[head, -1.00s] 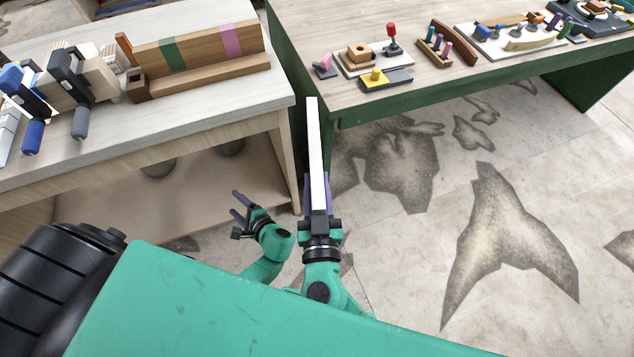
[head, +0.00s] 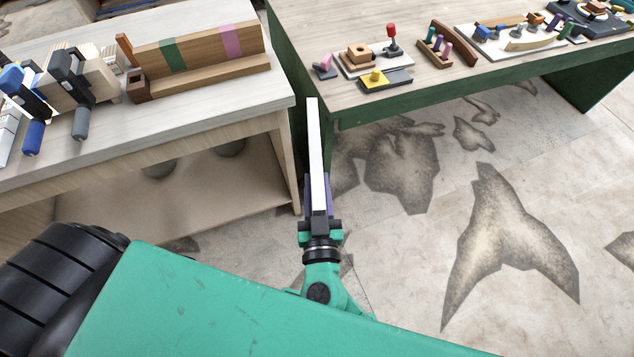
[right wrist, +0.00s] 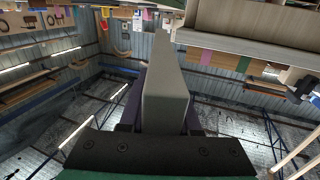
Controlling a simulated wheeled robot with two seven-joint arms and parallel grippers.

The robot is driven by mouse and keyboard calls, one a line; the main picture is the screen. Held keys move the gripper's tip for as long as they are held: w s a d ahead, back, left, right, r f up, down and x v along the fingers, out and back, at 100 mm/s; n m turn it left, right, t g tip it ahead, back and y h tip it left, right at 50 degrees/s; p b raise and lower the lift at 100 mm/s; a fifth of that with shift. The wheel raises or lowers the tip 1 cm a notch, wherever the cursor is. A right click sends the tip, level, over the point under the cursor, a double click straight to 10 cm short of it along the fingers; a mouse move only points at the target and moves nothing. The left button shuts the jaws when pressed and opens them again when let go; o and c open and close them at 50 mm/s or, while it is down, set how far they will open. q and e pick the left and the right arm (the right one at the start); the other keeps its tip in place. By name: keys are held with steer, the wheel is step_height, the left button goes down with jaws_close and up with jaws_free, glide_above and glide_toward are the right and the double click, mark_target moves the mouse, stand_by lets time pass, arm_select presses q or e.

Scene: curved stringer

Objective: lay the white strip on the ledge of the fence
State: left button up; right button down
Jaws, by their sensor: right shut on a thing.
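The white strip (head: 316,150) is long and thin. My right gripper (head: 317,190) is shut on its near end, and the strip points away from me, in front of the gap between the two tables. In the right wrist view the strip (right wrist: 166,95) runs forward between the purple fingers. The fence (head: 200,48) is a wooden board with a green and a pink band, standing on the left table. Its ledge (head: 210,77) runs along its near foot and is bare. The strip is apart from the fence, to its right and nearer me. My left gripper is not in view.
The left table (head: 180,115) also holds clamps (head: 75,85) with blue and grey handles, left of the fence. A small brown block (head: 137,88) sits at the ledge's left end. The green-sided right table (head: 420,75) carries several small parts. Open floor lies at the right.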

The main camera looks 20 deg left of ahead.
steer(key=shift+r, duration=0.1)
steer(key=d+f+m+h, duration=0.1)
steer(key=d+m+h, duration=0.1)
steer(key=d, duration=1.1)
steer(key=w+d+f+m+t+h, duration=0.1)
steer(key=d+h, duration=0.3)
steer(key=d, duration=0.9)
steer(key=shift+w+f+m, duration=0.2)
steer(key=shift+f+m, duration=0.3)
steer(key=shift+f, duration=0.15)
steer(key=shift+d, duration=0.1)
